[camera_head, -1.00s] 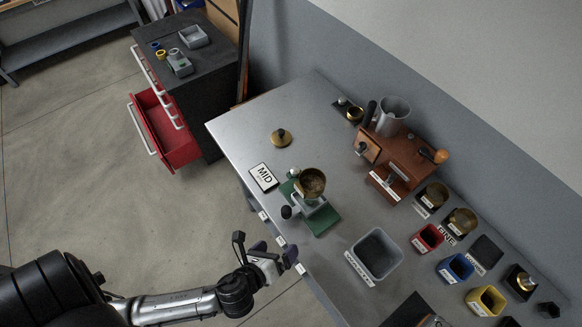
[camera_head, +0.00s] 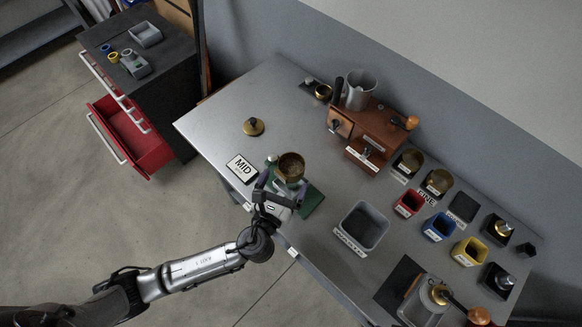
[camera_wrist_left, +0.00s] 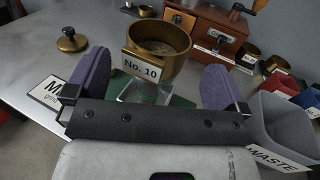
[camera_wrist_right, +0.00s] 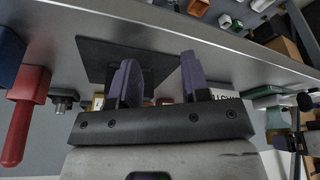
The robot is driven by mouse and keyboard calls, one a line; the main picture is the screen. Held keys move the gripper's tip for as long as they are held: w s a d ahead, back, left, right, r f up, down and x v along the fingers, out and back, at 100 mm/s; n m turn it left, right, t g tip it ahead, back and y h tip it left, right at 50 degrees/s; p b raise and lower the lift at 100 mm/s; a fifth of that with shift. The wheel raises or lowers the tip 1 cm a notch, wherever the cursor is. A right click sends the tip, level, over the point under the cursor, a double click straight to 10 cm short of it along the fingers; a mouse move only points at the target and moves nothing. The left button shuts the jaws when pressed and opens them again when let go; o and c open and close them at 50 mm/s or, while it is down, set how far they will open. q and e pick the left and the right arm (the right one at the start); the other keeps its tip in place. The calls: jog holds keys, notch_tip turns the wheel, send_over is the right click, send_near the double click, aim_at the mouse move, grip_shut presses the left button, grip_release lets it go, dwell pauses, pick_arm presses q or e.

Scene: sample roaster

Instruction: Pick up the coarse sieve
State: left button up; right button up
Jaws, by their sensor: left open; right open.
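A brass sieve cup labelled "No. 10" (camera_head: 291,164) sits on a small stand with a green base (camera_head: 313,201) near the table's front edge. It also shows in the left wrist view (camera_wrist_left: 160,62), upright with brown material inside. My left gripper (camera_head: 278,186) is open and close in front of the sieve. In the left wrist view its purple fingers stand on either side of the sieve, which lies ahead between them, and no grip shows. My right gripper (camera_wrist_right: 158,72) is open and empty in the right wrist view; it is not in the head view.
A "MID" sign (camera_head: 241,168) and a brass lid (camera_head: 253,127) lie left of the stand. A grey waste bin (camera_head: 364,228) stands to its right. A wooden grinder (camera_head: 369,131) is behind. More brass cups and coloured bins stand at the right.

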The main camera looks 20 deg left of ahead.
aim_at(296, 154)
pick_arm(q)
jog(key=shift+w+a+r, duration=0.1)
jog(key=shift+w, duration=1.4)
jog(key=shift+w+a+r, duration=0.1)
jog(key=shift+w, duration=1.35)
jog(key=c, duration=0.9)
jog(key=shift+r, duration=0.15)
